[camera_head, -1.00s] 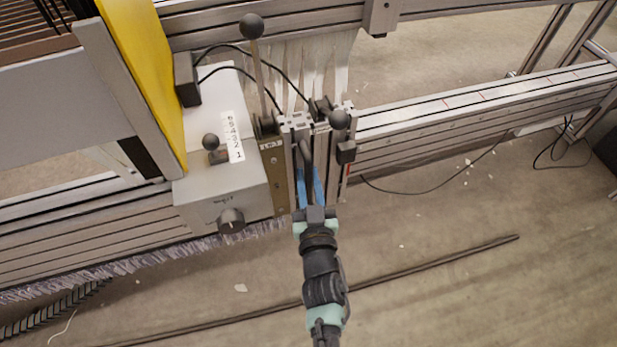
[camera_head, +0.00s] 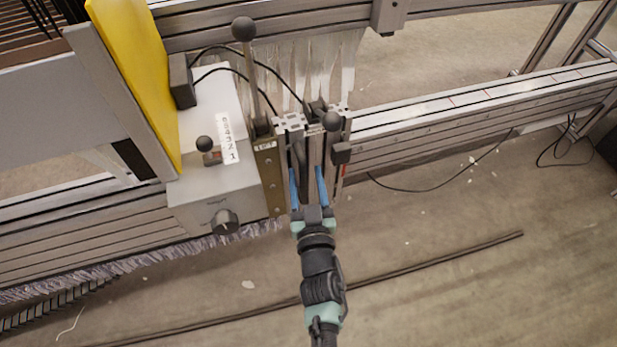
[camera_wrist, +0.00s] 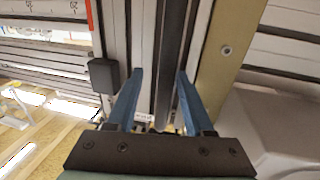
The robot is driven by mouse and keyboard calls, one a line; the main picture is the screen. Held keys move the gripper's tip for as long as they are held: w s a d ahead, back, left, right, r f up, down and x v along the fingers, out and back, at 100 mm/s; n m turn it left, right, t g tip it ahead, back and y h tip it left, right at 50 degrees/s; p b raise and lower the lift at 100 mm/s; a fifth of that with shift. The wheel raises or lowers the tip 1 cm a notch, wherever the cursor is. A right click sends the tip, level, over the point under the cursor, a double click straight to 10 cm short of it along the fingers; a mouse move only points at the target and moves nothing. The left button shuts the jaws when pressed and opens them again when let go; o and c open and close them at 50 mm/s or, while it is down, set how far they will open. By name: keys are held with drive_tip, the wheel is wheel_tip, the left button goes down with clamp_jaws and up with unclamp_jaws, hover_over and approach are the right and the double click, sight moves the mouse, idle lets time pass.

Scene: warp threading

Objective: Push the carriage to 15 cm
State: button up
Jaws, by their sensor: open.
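The carriage is a grey box (camera_head: 207,197) with a knob, levers and a brass-coloured plate (camera_head: 271,190), joined to upright aluminium profiles (camera_head: 335,165). It sits on the long aluminium rail (camera_head: 420,117). My gripper (camera_head: 307,178) is open in front of the profiles, its blue fingers pointing up along them, left and right of a dark upright bar (camera_head: 300,160). In the wrist view my gripper (camera_wrist: 158,80) spans a dark bar (camera_wrist: 172,60) between pale profiles; whether a finger touches is not clear. The plate (camera_wrist: 228,50) stands at the right. Scale numbers are unreadable.
A yellow panel (camera_head: 128,70) stands at the left of the box. White threads (camera_head: 320,70) hang behind the profiles. The rail to the right is clear, with red marks on top. A dark rod (camera_head: 440,262) and a thin cable (camera_head: 430,188) lie low on the floor side.

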drive_tip(key=shift+d, duration=0.2)
drive_tip(key=s+d+p, duration=0.1)
drive_tip(key=s+p, duration=0.4)
drive_tip(key=s, duration=0.8)
drive_tip(key=shift+d, duration=0.15)
drive_tip(key=shift+s+a+f+b, duration=0.1)
drive_tip(key=shift+s+a+b, duration=0.15)
drive_tip(key=shift+a+b, duration=0.25)
drive_tip(key=shift+w, duration=0.15)
drive_tip(key=w+b, duration=0.1)
drive_tip(key=w, duration=0.3)
drive_tip(key=w+a+b, duration=0.1)
drive_tip(key=w+b, duration=0.1)
drive_tip(key=w, duration=0.2)
drive_tip(key=w+b, duration=0.1)
drive_tip(key=w, duration=0.3)
drive_tip(key=shift+w+a, duration=0.35)
